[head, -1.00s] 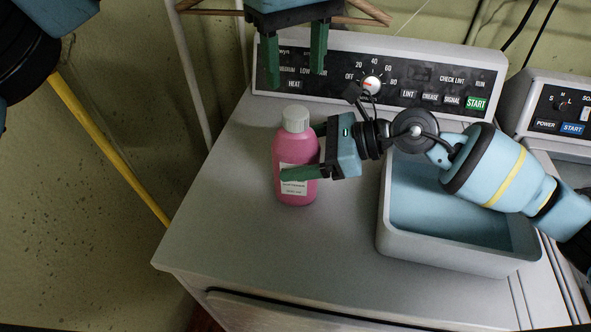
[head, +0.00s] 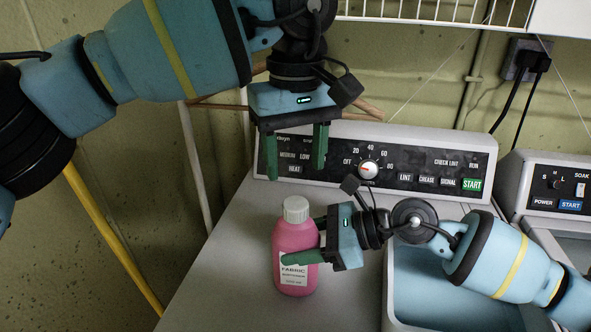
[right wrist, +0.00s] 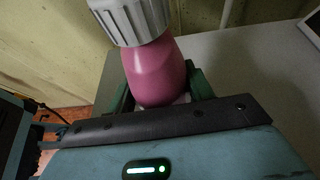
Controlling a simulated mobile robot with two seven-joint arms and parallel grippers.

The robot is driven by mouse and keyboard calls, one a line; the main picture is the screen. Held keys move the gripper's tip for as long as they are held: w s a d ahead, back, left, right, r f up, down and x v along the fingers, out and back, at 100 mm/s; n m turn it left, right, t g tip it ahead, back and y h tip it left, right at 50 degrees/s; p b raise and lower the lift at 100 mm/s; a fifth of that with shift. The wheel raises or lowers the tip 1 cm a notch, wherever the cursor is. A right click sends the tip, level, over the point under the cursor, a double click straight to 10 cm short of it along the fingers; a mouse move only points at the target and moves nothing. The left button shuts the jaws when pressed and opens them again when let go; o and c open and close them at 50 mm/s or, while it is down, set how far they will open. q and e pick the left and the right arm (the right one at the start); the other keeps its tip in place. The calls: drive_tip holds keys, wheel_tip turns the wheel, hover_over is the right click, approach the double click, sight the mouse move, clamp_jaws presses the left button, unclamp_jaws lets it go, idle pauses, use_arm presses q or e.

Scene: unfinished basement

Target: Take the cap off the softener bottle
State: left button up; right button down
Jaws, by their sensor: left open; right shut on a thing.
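The pink softener bottle (head: 293,240) stands upright on the dryer top, its label facing the front. Its grey-white ribbed cap (head: 296,209) is on the neck. My right gripper (head: 305,240) is shut on the bottle's body from the right, one green finger in front and one behind. In the right wrist view the bottle (right wrist: 157,72) sits between the fingers, with the cap (right wrist: 132,18) above. My left gripper (head: 294,155) is open and empty, pointing down above the cap, clear of it.
A blue-grey basin (head: 392,290) stands right of the bottle, under my right arm. The dryer's control panel (head: 420,165) rises behind. A second machine (head: 553,190) is at the right. A yellow pole (head: 110,235) leans at the left. The dryer top left of the bottle is clear.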

sight(296, 203)
use_arm(q)
drive_tip(key=m, duration=1.1)
drive_tip(key=shift+m, duration=0.3)
drive_tip(key=shift+f, duration=4)
drive_tip(key=shift+c, duration=0.2)
